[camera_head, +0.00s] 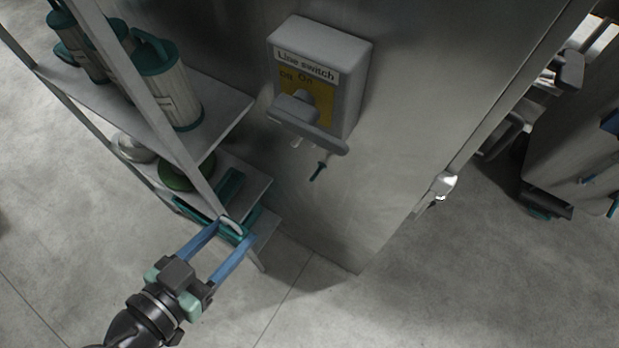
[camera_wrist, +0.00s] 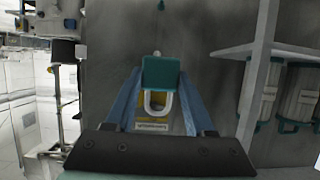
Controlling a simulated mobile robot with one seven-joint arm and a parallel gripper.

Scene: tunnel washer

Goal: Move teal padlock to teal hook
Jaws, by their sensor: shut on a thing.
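The teal padlock (camera_head: 236,236) is between the blue fingers of my gripper (camera_head: 232,232), which is shut on it in front of the shelf rack. In the wrist view the padlock (camera_wrist: 161,73) shows its teal body at the top and its pale shackle below, between the fingertips. A small teal piece at the top edge of the wrist view (camera_wrist: 189,4) looks like this hook.
The shelf rack (camera_head: 225,110) with teal-trimmed canisters (camera_head: 170,90) stands at the left. Floor (camera_head: 370,310) is clear in front.

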